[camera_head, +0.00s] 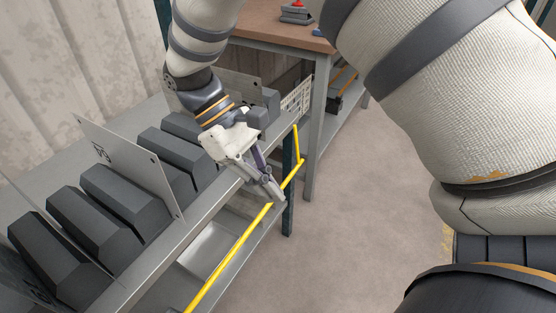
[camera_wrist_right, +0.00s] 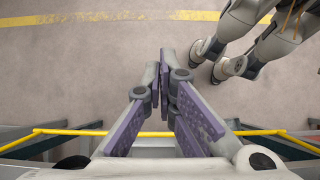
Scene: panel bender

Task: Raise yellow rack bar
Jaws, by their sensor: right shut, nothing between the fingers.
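The yellow rack bar (camera_head: 236,247) runs along the front of the grey rack (camera_head: 180,232) in the head view, with a bent end rising at its far end. My right gripper (camera_head: 279,197) is shut and empty, with its fingers overlapping the bar near that far end. In the right wrist view the bar (camera_wrist_right: 85,132) crosses the lower part of the picture, and the shut fingers (camera_wrist_right: 165,60) extend past it over the floor. I cannot tell whether the fingers touch the bar. My left gripper is not in view.
Several dark grey blocks (camera_head: 95,227) stand in the rack, with an upright metal plate (camera_head: 130,165) among them. A wood-topped table (camera_head: 275,30) stands behind. The floor (camera_head: 360,215) right of the rack is clear. A yellow line (camera_wrist_right: 100,17) marks the floor.

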